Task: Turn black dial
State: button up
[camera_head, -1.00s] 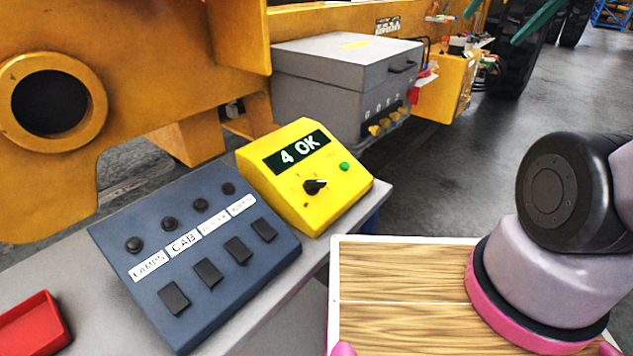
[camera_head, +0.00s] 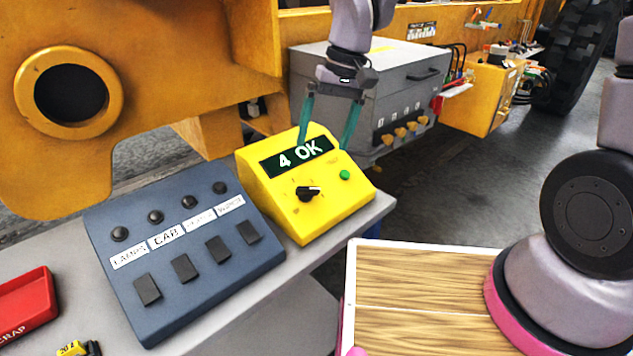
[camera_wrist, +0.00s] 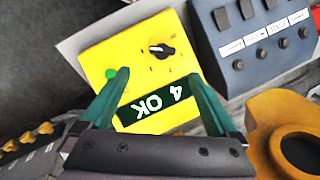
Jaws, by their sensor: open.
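The black dial (camera_head: 308,194) sits on the sloped face of a yellow box (camera_head: 343,206), below its display (camera_head: 297,156) reading "4 OK". A green button (camera_head: 344,175) is to the dial's right. In the wrist view the dial (camera_wrist: 162,51) shows unobstructed in the upper middle of the yellow face, with the display upside down below it. My gripper (camera_head: 324,147) is open and empty, with teal fingers pointing down over the box's back edge. Its fingertips are apart from the dial. In the wrist view the fingers (camera_wrist: 163,74) spread on either side of the display.
A blue-grey switch panel (camera_head: 190,255) with knobs and rocker switches stands left of the yellow box. A red tray (camera_head: 28,305) is at the far left. A grey lidded box (camera_head: 365,95) and yellow machine frame (camera_head: 150,70) stand behind.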

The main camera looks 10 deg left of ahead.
aim_at(307, 191)
jog(key=x, duration=1.1)
jog(key=shift+s+a, duration=0.15)
jog(key=c, duration=1.4)
jog(key=shift+n, duration=0.3)
